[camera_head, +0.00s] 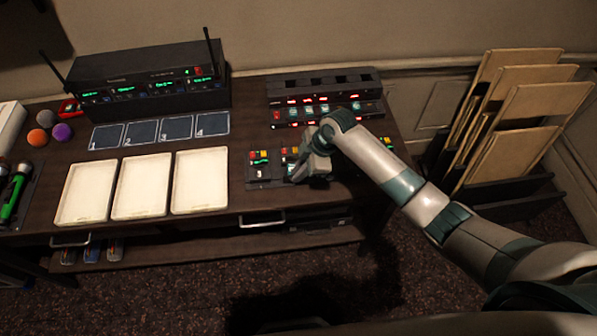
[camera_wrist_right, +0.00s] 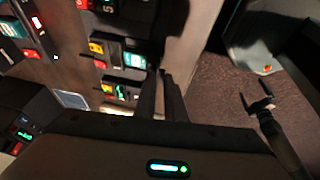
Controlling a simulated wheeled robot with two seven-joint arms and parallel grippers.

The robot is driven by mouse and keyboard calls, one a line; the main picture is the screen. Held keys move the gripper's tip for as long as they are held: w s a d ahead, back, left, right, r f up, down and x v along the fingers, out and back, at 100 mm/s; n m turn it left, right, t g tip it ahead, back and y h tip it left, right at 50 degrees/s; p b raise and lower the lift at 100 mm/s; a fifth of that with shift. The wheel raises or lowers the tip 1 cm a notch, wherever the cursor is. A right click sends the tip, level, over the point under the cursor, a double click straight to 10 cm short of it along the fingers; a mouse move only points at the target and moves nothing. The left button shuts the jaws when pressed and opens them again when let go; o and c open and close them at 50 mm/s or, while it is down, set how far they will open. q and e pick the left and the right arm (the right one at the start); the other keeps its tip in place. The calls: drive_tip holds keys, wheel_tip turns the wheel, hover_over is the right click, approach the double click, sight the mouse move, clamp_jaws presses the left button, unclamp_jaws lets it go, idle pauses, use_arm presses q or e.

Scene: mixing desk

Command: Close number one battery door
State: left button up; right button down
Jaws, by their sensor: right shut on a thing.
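Several small battery-powered packs with red, yellow and green parts stand in a row on the front right of the desk. The pack marked 5 (camera_head: 263,172) is at the left end of that row. My right gripper (camera_head: 309,172) is low over the row, just right of pack 5, and hides part of it. In the right wrist view its dark fingers (camera_wrist_right: 168,96) are close together beside a pack (camera_wrist_right: 118,60). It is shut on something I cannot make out. I cannot tell which door is number one or how it stands.
A black receiver (camera_head: 148,82) with antennas stands at the back left. Numbered dark pads (camera_head: 160,130) and white trays (camera_head: 142,187) lie in front of it. A black charger rack (camera_head: 325,98) is behind the packs. A rack of boards (camera_head: 510,115) stands right of the desk.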

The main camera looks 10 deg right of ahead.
drive_tip(key=shift+w, duration=0.15)
drive_tip(key=shift+w+r+g+b, duration=0.1)
drive_tip(key=shift+w+g+b, duration=0.4)
drive_tip(key=shift+g, duration=0.2)
drive_tip(key=shift+w+m+g+b, duration=0.3)
drive_tip(key=shift+w+g+b, duration=0.1)
drive_tip(key=shift+g+b, duration=0.3)
drive_tip(key=w+g+b, duration=0.2)
drive_tip(key=b, duration=0.4)
drive_tip(key=shift+m+g, duration=0.3)
drive_tip(key=shift+g, duration=0.1)
drive_tip(key=shift+w+g+b, duration=0.25)
drive_tip(key=shift+g+b, duration=0.25)
drive_tip(key=shift+b, duration=0.6)
drive_tip(key=c, duration=1.9)
unclamp_jaws()
drive_tip(key=shift+o, duration=0.2)
drive_tip(key=shift+r, duration=0.1)
